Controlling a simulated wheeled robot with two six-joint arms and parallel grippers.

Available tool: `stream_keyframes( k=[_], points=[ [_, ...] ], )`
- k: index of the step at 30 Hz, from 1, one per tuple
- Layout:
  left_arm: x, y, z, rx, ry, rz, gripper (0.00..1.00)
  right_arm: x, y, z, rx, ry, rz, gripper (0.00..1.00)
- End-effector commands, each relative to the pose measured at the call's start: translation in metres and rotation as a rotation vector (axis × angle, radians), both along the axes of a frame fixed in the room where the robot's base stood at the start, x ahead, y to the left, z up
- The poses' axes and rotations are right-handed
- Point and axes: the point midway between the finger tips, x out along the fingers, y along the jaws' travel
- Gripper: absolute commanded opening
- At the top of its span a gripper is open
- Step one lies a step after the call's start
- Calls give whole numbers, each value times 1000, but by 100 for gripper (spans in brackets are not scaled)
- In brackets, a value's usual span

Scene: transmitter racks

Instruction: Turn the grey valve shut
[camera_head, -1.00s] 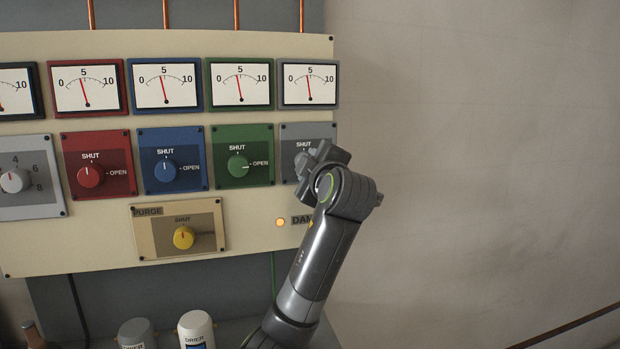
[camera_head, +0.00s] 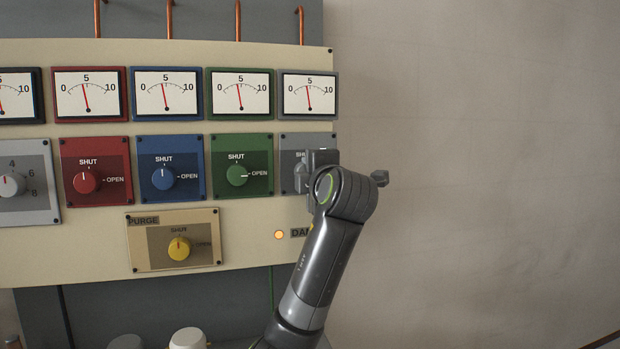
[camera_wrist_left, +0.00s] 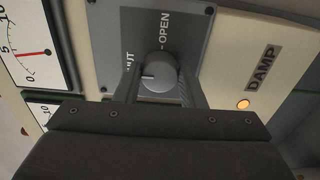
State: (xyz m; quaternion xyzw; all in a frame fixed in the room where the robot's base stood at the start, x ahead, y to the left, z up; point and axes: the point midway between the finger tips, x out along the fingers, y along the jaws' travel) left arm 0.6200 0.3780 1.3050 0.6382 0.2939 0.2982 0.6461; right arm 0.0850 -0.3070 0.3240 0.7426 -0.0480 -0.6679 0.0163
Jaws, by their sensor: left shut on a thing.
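The grey valve is a round grey knob (camera_wrist_left: 158,73) on a dark grey plate (camera_wrist_left: 120,22). In the wrist view its white mark points left, to the partly covered SHUT label; OPEN is above the knob. In the head view the plate (camera_head: 320,141) shows at the right end of the valve row, and the knob is hidden behind my gripper. My left gripper (camera_head: 304,172) is at this plate. In the wrist view its fingers (camera_wrist_left: 158,92) stand on either side of the knob, shut on it. My right gripper is not in view.
Green (camera_head: 236,175), blue (camera_head: 163,178) and red (camera_head: 86,182) knobs sit to the left. A yellow purge knob (camera_head: 179,248) is lower. Gauges line the row above, and an orange lamp (camera_head: 279,235) glows beside the DAMP label. Bare wall lies to the right.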

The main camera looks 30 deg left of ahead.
Motion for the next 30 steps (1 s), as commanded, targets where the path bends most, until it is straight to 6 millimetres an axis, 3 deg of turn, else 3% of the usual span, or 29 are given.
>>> stream_keyframes(
  k=[10, 11, 15, 25, 30],
  points=[
    [0, 0, -1, -4, 0, 1, 13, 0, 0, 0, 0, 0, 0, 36],
    [0, 0, -1, -4, 0, 1, 40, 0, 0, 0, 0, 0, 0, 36],
    [0, 0, -1, -3, -1, 1, 58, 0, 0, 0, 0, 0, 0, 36],
    [-2, -2, -1, -2, -1, -1, 58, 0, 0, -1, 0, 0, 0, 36],
    [-15, -19, -2, -3, -5, -5, 58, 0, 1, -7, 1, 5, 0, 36]
  ],
)
